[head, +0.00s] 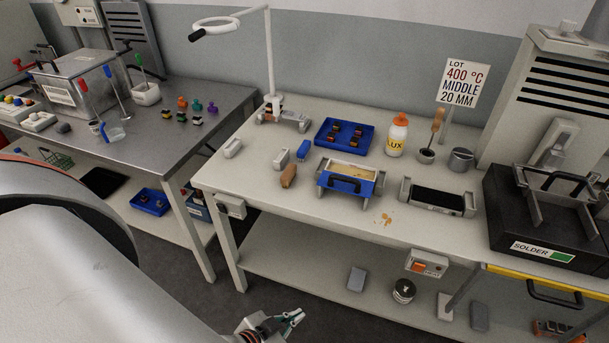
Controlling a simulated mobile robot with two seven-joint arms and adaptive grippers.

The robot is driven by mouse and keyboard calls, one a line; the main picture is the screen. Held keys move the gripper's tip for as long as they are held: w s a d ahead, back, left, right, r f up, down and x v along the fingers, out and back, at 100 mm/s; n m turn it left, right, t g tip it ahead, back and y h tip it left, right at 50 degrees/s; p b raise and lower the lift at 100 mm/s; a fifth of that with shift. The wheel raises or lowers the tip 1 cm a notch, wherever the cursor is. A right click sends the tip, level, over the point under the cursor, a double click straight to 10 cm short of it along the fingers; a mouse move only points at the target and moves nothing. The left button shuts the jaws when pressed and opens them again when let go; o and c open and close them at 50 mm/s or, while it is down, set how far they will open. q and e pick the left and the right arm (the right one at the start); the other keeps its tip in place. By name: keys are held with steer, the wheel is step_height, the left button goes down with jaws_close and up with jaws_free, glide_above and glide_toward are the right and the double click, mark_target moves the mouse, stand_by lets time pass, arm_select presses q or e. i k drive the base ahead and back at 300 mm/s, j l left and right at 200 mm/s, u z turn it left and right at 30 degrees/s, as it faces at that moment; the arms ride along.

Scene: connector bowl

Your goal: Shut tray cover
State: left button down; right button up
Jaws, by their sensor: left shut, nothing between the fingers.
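A blue tray (326,181) with a black bar handle at its front stands on the white bench. Its pale yellowish inside shows from above, and I cannot make out which part is a cover. A flat blue tray (319,139) with several small dark connectors lies behind it, with no cover seen on it. My left gripper (293,319) is at the bottom edge, low in front of the bench and apart from both trays. It is shut and empty. My right gripper is not in view.
A grey holder with a black top (438,198) stands right of the blue tray. A black box marked SOLDER (505,215) is farther right. Small blocks (288,176) lie left of it.

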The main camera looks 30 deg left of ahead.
mark_target(346, 178)
steer(key=u, duration=0.7)
